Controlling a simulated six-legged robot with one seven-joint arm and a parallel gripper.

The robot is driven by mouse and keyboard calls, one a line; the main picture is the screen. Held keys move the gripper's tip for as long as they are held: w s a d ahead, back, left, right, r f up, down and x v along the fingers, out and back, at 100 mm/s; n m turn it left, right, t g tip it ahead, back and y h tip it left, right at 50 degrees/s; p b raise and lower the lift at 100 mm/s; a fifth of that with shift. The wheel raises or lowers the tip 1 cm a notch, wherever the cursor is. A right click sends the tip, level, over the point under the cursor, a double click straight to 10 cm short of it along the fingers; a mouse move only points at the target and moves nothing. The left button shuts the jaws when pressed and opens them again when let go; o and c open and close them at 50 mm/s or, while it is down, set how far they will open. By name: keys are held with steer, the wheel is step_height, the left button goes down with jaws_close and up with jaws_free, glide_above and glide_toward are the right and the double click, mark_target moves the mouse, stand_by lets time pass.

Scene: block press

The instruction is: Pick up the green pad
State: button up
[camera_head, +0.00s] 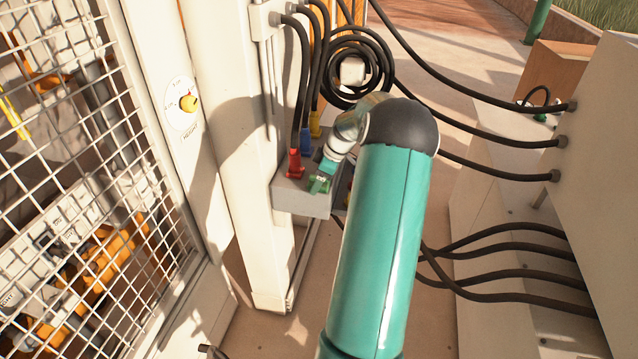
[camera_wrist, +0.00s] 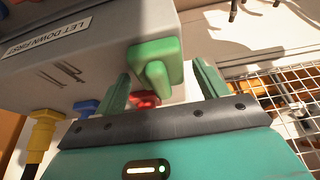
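The green pad (camera_wrist: 158,55) sits on the side of a grey box (camera_wrist: 85,60) in the wrist view, with a raised green tab facing my gripper. My gripper (camera_wrist: 161,72) is open, one green finger on each side of the pad, with gaps visible between fingers and tab. In the head view the green pad (camera_head: 319,185) is small on the front of the grey box (camera_head: 300,203), and my gripper (camera_head: 325,172) is right at it. My arm hides part of the box there.
Red (camera_head: 294,164), blue (camera_head: 306,141) and yellow (camera_head: 315,124) plugs with black cables stand on the box. A white post (camera_head: 235,130) and wire mesh (camera_head: 90,150) are at left. Black cables (camera_head: 490,100) run to a pale cabinet (camera_head: 600,150) at right.

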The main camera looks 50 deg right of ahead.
steer(key=c, duration=0.9)
steer(key=shift+r, duration=0.1)
steer(key=shift+r, duration=0.4)
step_height(320, 180, up, 2)
steer(key=shift+r, duration=0.15)
steer(key=s+a+r, duration=0.8)
steer(key=s+r, duration=0.1)
steer(key=s, duration=0.2)
steer(key=shift+s+r, duration=0.2)
steer(key=shift+r, duration=0.2)
steer(key=shift+a, duration=0.1)
